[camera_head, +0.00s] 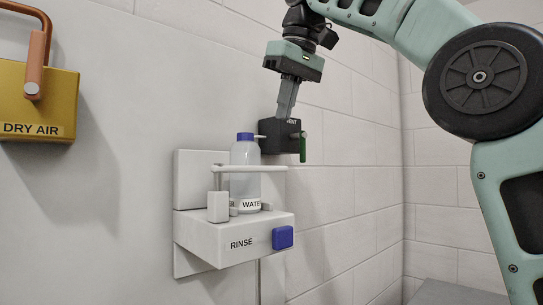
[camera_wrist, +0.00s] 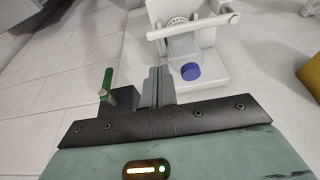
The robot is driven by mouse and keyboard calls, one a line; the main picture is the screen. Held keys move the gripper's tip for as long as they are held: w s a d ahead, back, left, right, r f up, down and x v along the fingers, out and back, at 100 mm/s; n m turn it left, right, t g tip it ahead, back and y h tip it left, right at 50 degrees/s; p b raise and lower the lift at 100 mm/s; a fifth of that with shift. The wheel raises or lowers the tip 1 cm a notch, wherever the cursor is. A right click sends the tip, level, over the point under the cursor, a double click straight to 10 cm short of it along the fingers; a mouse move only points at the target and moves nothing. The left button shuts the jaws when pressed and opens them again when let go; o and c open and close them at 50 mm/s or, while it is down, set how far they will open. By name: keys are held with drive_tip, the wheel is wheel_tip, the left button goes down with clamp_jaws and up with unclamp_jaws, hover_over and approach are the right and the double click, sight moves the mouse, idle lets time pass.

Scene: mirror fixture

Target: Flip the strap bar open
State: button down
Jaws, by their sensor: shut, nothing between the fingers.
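The white strap bar (camera_head: 262,168) lies level across the front of a pale bottle (camera_head: 244,186) with a blue cap, on the white RINSE holder (camera_head: 200,237). Its left end meets an upright post. The fingertips overlap the dark VENT box in the head view.
The dark VENT box (camera_head: 277,140) with a green handle (camera_head: 302,147) is on the wall just behind and right of the bottle. A yellow DRY AIR box (camera_head: 45,105) with a copper-coloured lever (camera_head: 38,60) is at the far left. The space left of the holder is clear.

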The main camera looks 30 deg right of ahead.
sight(254, 169)
drive_tip(key=shift+f, duration=0.1)
drive_tip(key=b+x, duration=0.1)
drive_tip(key=x, duration=0.8)
drive_tip(key=shift+w+f+b, duration=0.2)
drive_tip(key=shift+f+b, duration=0.2)
drive_tip(key=shift+s, duration=0.1)
